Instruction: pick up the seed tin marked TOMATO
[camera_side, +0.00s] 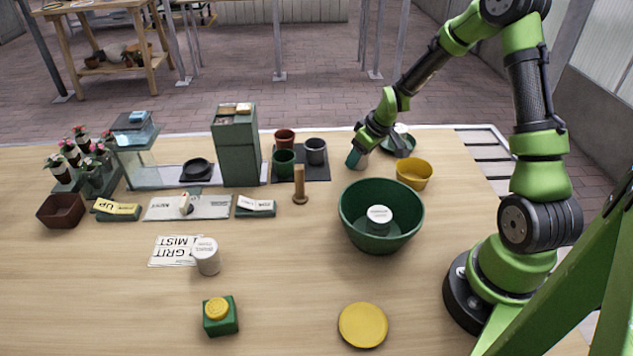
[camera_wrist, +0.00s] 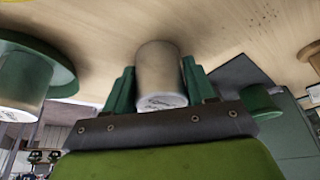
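My gripper (camera_side: 356,158) is low at the back right of the table, beyond the green bowl. In the wrist view its green fingers (camera_wrist: 158,85) stand on either side of a beige-grey tin (camera_wrist: 158,62) with a white lid. They look very close to its sides; I cannot tell whether they press on it. Its lid print is too small to read. Another white-lidded tin (camera_side: 379,215) is inside the green bowl (camera_side: 352,222). A third tin (camera_side: 207,258) stands at the front left, its lid print unreadable. I cannot tell which is marked TOMATO.
A green dish (camera_side: 404,148) with a white-topped item and a yellow bowl (camera_side: 414,174) sit near my gripper. A wooden peg (camera_side: 300,188), dark tray with pots (camera_side: 318,174) and tall green box (camera_side: 236,150) stand left. The front middle is clear around a yellow disc (camera_side: 362,326).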

